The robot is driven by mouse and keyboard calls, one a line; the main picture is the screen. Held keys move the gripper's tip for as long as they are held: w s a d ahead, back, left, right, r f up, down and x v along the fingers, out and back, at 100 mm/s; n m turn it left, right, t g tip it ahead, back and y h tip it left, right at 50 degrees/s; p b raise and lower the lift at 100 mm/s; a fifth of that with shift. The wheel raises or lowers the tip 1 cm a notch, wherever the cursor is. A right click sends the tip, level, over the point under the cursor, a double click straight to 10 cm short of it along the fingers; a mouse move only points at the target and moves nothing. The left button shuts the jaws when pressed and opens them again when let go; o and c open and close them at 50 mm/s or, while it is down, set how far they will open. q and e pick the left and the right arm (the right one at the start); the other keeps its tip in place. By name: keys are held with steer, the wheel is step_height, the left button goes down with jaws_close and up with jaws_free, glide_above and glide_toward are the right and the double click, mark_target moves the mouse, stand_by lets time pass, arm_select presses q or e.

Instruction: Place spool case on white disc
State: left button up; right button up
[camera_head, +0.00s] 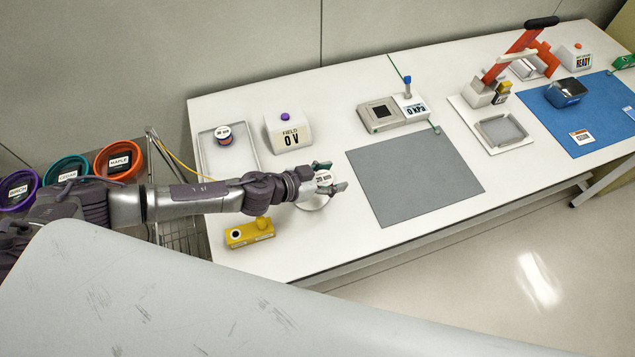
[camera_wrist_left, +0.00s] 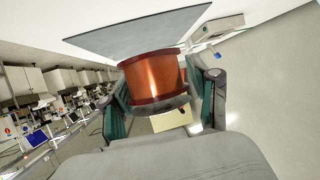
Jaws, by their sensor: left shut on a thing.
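The spool case (camera_head: 323,178) is between the fingers of my left gripper (camera_head: 335,178). Its white-labelled top faces up in the head view. In the left wrist view the spool case (camera_wrist_left: 152,78) shows as copper-orange winding between dark red rims, with the teal-padded fingers of my left gripper (camera_wrist_left: 160,112) on either side. My left gripper is shut on it. The white disc (camera_head: 313,204) lies on the table below the gripper, partly hidden by the gripper and spool case. Whether the case touches the disc I cannot tell. My right gripper is not in view.
A second labelled spool (camera_head: 224,138) stands in a tray (camera_head: 247,170). A FIELD box (camera_head: 290,134) is behind my gripper, a yellow block (camera_head: 248,234) in front. A grey mat (camera_head: 415,176) lies clear to the right. Labelled bins (camera_head: 118,161) stand left of the table.

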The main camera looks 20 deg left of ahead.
mark_target(318, 175)
arm_select(q)
steer(key=a, duration=0.1)
steer(key=w+a+f, duration=0.1)
steer(key=a+f+b, duration=0.1)
steer(key=shift+w+a+f, duration=0.2)
steer(key=shift+a+f, duration=0.05)
steer(key=shift+a, duration=0.1)
steer(key=shift+a+f+b, duration=0.1)
steer(key=shift+f+b, duration=0.7)
steer(key=shift+f, duration=1.2)
steer(key=shift+f, duration=0.2)
steer(key=o, duration=1.2)
steer(key=shift+r, duration=0.1)
